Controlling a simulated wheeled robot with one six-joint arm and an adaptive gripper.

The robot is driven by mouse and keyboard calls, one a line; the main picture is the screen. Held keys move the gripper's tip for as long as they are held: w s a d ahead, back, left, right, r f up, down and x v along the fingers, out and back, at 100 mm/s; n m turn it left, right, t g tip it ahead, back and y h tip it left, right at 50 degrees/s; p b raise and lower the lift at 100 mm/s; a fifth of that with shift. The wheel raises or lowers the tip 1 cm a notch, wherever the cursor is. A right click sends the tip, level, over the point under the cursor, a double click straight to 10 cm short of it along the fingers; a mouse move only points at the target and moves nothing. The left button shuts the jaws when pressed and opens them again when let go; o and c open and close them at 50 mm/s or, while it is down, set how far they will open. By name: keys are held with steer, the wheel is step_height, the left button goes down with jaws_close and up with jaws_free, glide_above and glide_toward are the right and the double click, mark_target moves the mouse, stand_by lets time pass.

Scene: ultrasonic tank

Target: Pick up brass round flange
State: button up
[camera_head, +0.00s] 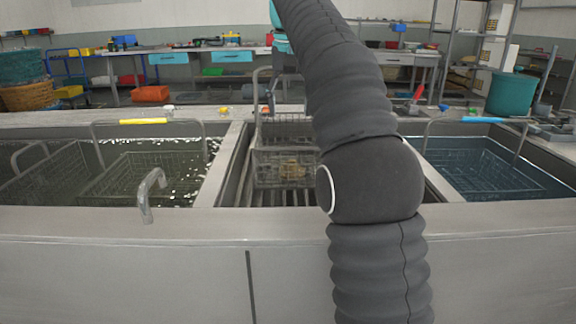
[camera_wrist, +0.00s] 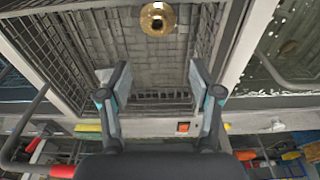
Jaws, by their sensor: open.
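The brass round flange (camera_wrist: 158,18) is a gold ring with a dark centre hole. It lies on the mesh floor of a wire basket (camera_wrist: 203,22), near the top edge of the wrist view. In the head view, a small brassy patch (camera_head: 291,168) shows through the mesh of the middle basket (camera_head: 262,170), too blurred to make out. My gripper (camera_wrist: 158,78) is open and empty, its two fingers wide apart over the basket. The flange is beyond the fingertips, apart from them, roughly in line with the gap. My gripper is not visible in the head view.
The middle basket hangs between a left tank of water (camera_head: 190,150) and a right bluish tank (camera_head: 475,165), each holding a basket. Metal rims separate them. A yellow handle (camera_head: 143,121) and a blue handle (camera_head: 482,119) stand above the outer baskets. Cluttered benches line the back.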

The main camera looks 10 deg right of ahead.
steer(key=f, duration=0.7)
steer(key=shift+w+d+f, duration=0.2)
steer(key=shift+w+f, duration=0.1)
steer(key=shift+f, duration=2.8)
jaws_close()
